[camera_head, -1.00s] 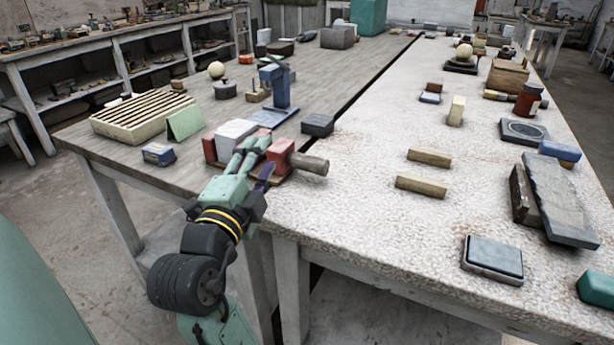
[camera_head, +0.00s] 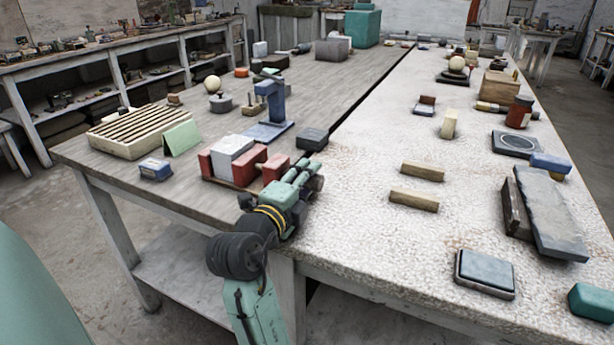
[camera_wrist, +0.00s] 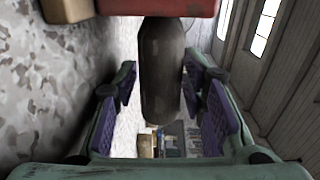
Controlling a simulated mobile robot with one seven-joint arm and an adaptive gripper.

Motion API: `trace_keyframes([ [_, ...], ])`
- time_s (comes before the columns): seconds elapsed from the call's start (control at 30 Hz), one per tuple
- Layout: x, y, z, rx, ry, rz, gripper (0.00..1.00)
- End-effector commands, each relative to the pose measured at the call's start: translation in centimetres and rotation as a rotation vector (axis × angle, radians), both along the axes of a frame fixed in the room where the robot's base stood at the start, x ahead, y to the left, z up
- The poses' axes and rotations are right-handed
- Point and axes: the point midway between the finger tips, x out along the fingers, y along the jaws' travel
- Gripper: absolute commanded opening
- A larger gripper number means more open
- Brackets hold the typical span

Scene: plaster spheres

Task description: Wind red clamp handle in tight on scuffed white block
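The red clamp (camera_head: 275,166) sits on the near edge of the wooden table, with red blocks on a flat base. The scuffed white block (camera_head: 233,149) stands between its red jaws; I cannot tell whether the moving jaw touches it. My gripper (camera_head: 303,172) is at the clamp's right end. In the wrist view, the grey-brown cylindrical handle (camera_wrist: 162,75) sticks out from a red clamp part (camera_wrist: 170,7) and lies between the purple finger pads. The fingers are open, with a clear gap on the handle's left. In the head view my gripper hides most of the handle.
A blue stand (camera_head: 272,105) and a dark block (camera_head: 312,139) are behind the clamp. Two wooden bars (camera_head: 414,200) lie on the speckled table to the right, with clear surface between.

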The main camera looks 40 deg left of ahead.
Motion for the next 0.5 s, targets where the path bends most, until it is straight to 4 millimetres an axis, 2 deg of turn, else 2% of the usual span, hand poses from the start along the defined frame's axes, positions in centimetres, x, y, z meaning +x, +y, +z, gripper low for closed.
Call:
trace_keyframes([
  [0.27,0.21,0.05,-0.01,0.0,0.0,0.001,0.38],
  [0.5,0.19,0.05,0.0,0.0,-0.001,0.001,0.23],
])
